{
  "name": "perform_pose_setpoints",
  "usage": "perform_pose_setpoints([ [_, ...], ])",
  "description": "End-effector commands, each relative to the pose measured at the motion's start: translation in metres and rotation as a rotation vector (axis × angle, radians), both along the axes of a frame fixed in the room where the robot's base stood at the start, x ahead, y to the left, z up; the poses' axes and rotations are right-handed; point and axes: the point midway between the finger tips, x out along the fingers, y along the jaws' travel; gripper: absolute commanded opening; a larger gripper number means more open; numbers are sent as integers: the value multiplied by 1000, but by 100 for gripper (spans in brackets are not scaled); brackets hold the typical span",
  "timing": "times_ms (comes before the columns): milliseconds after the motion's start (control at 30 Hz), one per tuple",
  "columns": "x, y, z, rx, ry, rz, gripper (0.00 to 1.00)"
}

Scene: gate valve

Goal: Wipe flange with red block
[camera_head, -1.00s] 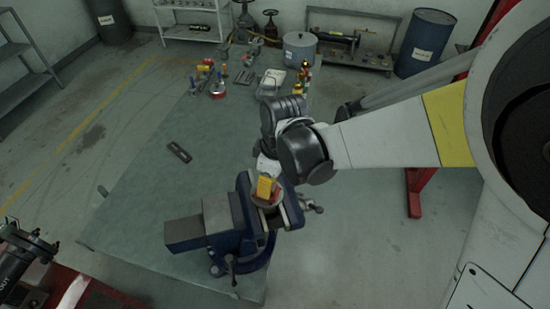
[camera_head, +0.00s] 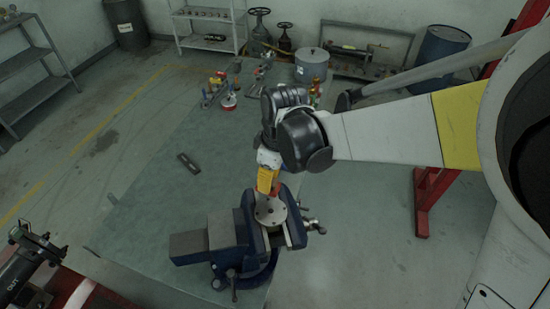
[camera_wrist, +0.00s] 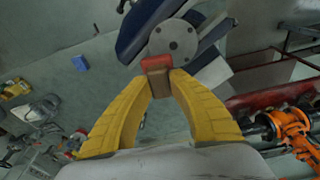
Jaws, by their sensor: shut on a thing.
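The flange (camera_head: 270,211), a round grey metal disc with holes, is held in the jaws of a blue bench vise (camera_head: 229,255). In the wrist view the flange (camera_wrist: 174,42) is at the top centre. My gripper (camera_head: 267,185) has yellow fingers and is at the far edge of the flange. In the wrist view its fingers (camera_wrist: 157,83) are shut on the red block (camera_wrist: 156,63), whose red end overlaps the flange's near rim. I cannot tell whether block and flange touch. In the head view my gripper mostly hides the block.
The vise stands at the near end of a green workbench (camera_head: 150,215). A dark bar (camera_head: 188,163) lies on the bench. Small tools and a grey pot (camera_head: 311,65) are at its far end. The middle of the bench is mostly clear.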

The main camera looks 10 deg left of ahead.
Motion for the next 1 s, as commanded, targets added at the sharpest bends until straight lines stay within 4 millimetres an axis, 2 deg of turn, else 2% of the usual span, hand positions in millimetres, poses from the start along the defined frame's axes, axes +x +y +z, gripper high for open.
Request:
perform_pose_setpoints([
  [100, 1, 1, 14, 0, 0, -2, 0],
  [333, 3, 3, 27, 0, 0, -5, 0],
  [867, 4, 3, 26, 0, 0, -7, 0],
  [1000, 8, -6, 15, -2, 1, -49, 0],
])
